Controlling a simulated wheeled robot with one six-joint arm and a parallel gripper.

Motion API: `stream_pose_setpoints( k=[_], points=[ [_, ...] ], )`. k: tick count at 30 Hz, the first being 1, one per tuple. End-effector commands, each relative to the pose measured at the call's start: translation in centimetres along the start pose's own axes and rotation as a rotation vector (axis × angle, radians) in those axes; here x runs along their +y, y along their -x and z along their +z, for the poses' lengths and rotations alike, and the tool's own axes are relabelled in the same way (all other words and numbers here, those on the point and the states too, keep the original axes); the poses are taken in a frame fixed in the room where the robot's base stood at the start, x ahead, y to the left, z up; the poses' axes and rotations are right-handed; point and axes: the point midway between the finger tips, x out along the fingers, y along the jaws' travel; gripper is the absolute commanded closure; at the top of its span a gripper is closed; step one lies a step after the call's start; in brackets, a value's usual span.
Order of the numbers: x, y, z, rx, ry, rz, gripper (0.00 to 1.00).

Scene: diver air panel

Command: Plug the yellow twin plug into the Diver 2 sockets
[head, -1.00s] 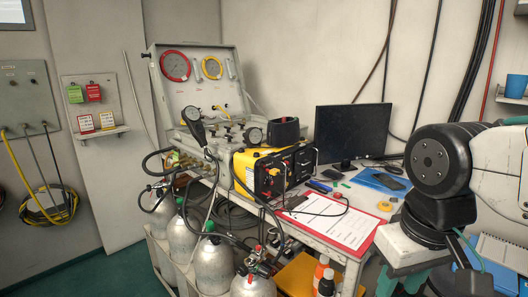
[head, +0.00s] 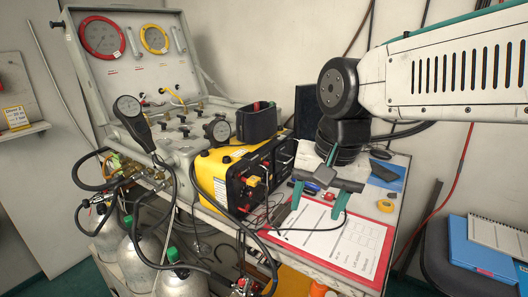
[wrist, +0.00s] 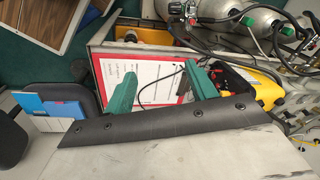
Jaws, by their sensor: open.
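A yellow-and-black box (head: 232,180) stands on the bench, its dark front panel facing right. A small yellow piece (head: 253,183), possibly the yellow twin plug, is at this panel with red parts beside it. I cannot tell whether it is seated in sockets, and the Diver 2 label is not readable. My gripper (head: 336,207) is open and empty, pointing down above the clipboard, right of the box and apart from it. In the wrist view, my gripper (wrist: 162,80) frames the clipboard paper and a black cable, with the yellow box (wrist: 262,92) to the right.
The red clipboard (head: 322,243) lies at the bench's front. A yellow ring (head: 385,205), blue folder (head: 386,180) and small tools are nearby. The gauge panel (head: 125,45) stands behind left. Gas cylinders (head: 178,280) and looping hoses crowd the left front. A chair holds blue folders (head: 478,252).

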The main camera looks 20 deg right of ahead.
Motion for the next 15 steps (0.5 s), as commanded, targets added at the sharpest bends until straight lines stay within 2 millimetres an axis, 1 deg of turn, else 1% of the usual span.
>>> stream_pose_setpoints(
  k=[1, 3, 5, 6, 8, 9, 12, 15],
  points=[
    [-1.3, -0.2, -1.8, -0.006, -0.159, -0.017, 0.44],
    [-3.1, -0.5, -4.1, -0.013, -0.411, -0.048, 0.44],
    [-4.6, -0.8, -6.2, -0.024, -0.627, -0.074, 0.44],
    [-5.6, -1.2, -7.6, -0.034, -0.771, -0.09, 0.44],
    [-7.0, -1.7, -9.7, -0.05, -0.985, -0.113, 0.44],
    [-7.8, -2.2, -11.1, -0.064, -1.121, -0.126, 0.44],
    [-9.7, -3.3, -14.1, -0.099, -1.427, -0.155, 0.44],
    [-10.9, -4.3, -16.4, -0.131, -1.666, -0.174, 0.44]
  ],
)
